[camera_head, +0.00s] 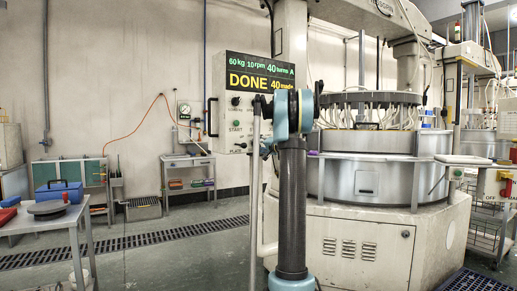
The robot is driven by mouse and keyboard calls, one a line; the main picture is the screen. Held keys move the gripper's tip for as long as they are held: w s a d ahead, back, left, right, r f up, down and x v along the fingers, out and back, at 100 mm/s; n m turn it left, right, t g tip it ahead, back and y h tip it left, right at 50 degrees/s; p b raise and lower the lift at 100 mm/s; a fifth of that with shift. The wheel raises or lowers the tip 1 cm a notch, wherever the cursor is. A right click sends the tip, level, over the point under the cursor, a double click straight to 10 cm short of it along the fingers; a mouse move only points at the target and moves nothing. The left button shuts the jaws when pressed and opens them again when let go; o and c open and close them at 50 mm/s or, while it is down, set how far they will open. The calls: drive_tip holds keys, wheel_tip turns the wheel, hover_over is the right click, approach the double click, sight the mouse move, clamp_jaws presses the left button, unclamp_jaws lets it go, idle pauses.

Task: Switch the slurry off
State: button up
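The control panel (219,118) hangs on the lapping machine's post at the picture's middle. Its display (258,75) reads DONE in yellow, with 60 kg and 10 rpm in green above. The lower labels are too small to read surely, and I cannot make out a slurry control. My arm (291,185) stands in front of the panel and hides its right part. My gripper cannot be made out. The lapping machine (370,178) has a round steel drum with many hoses above it.
A table (45,222) at the left bears a dark round plate (47,208) and a blue box (60,190). A small bench (187,162) with a gauge above stands at the back wall. Floor between them is clear, crossed by a drain grating (120,241). More machinery stands right.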

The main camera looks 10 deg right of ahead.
drive_tip(key=shift+r, duration=0.1)
drive_tip(key=v, duration=1.2)
drive_tip(key=s+a+f+n+g, duration=0.2)
drive_tip(key=s+a+f+g, duration=0.1)
drive_tip(key=s+a+f, duration=0.5)
drive_tip(key=s+a+f+n+g, duration=0.25)
drive_tip(key=s+a, duration=0.35)
drive_tip(key=s, duration=0.4)
drive_tip(key=s+a+f+n+g, duration=0.1)
drive_tip(key=s+a+f+g, duration=0.2)
drive_tip(key=s+a+f, duration=0.45)
drive_tip(key=s+d+f+g+h, duration=0.2)
drive_tip(key=s+f, duration=0.5)
drive_tip(key=s, duration=0.3)
drive_tip(key=s+d+f+n+g+h, duration=0.1)
drive_tip(key=s+d+f+h, duration=0.1)
drive_tip(key=s+f, duration=0.5)
drive_tip(key=s+d+f+g+h, duration=0.2)
drive_tip(key=s+f, duration=0.5)
drive_tip(key=s, duration=0.6)
drive_tip(key=shift+s+d+n+g+h, duration=0.25)
drive_tip(key=shift+d+n+g+h, duration=0.1)
drive_tip(key=shift+h, duration=0.35)
